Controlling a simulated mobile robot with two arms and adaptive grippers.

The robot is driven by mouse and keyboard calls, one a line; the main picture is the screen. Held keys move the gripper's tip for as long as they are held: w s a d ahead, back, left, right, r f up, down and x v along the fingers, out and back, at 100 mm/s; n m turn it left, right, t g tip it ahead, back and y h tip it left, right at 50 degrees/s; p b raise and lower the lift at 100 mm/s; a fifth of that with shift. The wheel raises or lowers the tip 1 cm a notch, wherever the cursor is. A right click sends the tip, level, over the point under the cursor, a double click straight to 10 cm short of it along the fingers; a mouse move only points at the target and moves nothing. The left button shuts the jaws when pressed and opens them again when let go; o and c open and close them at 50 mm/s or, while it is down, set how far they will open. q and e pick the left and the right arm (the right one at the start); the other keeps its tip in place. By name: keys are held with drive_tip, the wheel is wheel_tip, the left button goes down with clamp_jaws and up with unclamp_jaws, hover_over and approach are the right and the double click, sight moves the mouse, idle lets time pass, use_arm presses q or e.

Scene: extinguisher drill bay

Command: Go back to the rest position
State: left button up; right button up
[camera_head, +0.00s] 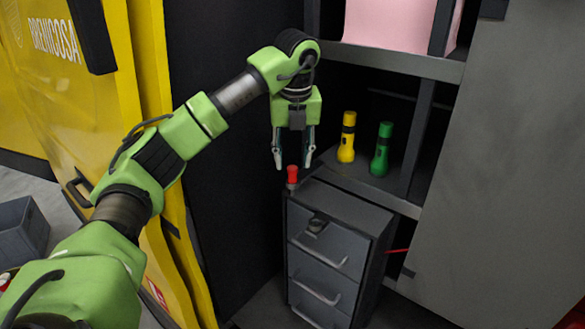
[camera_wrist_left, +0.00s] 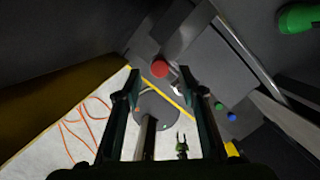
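My left gripper (camera_head: 293,157) is open and points down, with nothing between its fingers. Just below its fingertips is a small red-topped object (camera_head: 292,174), beside the upper left edge of the drawer cabinet (camera_head: 345,205). In the left wrist view its round red top (camera_wrist_left: 160,68) shows ahead of the two separated fingers (camera_wrist_left: 160,85), apart from them. My right gripper is outside the head view. In the left wrist view, a small green and black two-pronged shape far below looks like my right gripper (camera_wrist_left: 182,138), its prongs apart.
A yellow flashlight (camera_head: 347,138) and a green flashlight (camera_head: 381,150) stand on the shelf right of my left gripper. A pink box (camera_head: 400,22) is on the shelf above. A yellow cabinet (camera_head: 140,90) stands left, with a grey crate (camera_head: 22,230) on the floor.

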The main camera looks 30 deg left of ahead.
use_arm(q)
drive_tip(key=v, duration=0.7)
drive_tip(key=shift+r, duration=0.25)
